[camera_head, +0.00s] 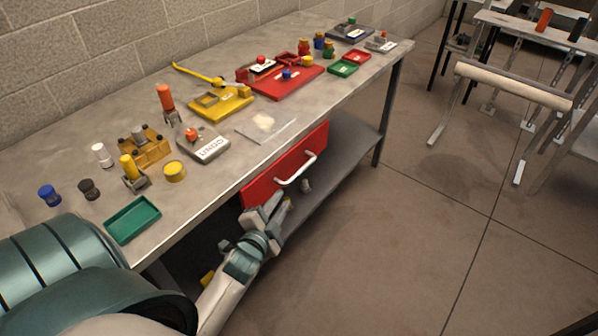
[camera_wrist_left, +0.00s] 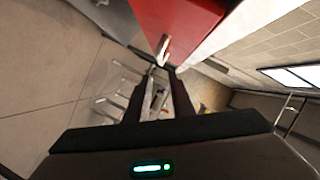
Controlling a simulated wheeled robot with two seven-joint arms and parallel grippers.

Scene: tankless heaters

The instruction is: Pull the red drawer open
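The red drawer (camera_head: 262,186) hangs under the front edge of the workbench, with a pale bar handle (camera_head: 297,170) on its front. Whether it stands slightly out is hard to tell. My left gripper (camera_head: 274,209) is below and left of the handle, near the drawer's lower left part. In the left wrist view, its two dark fingers (camera_wrist_left: 157,92) are apart with nothing held between them. The handle (camera_wrist_left: 163,50) shows just beyond the fingertips, against the red drawer front (camera_wrist_left: 180,22). My right gripper is out of view.
The workbench top (camera_head: 110,105) carries several tools and parts, including a green tray (camera_head: 132,220), a grey block (camera_head: 203,148) and a red board (camera_head: 285,82). A lower shelf (camera_head: 345,150) runs under the drawer. The floor (camera_head: 400,220) in front is clear.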

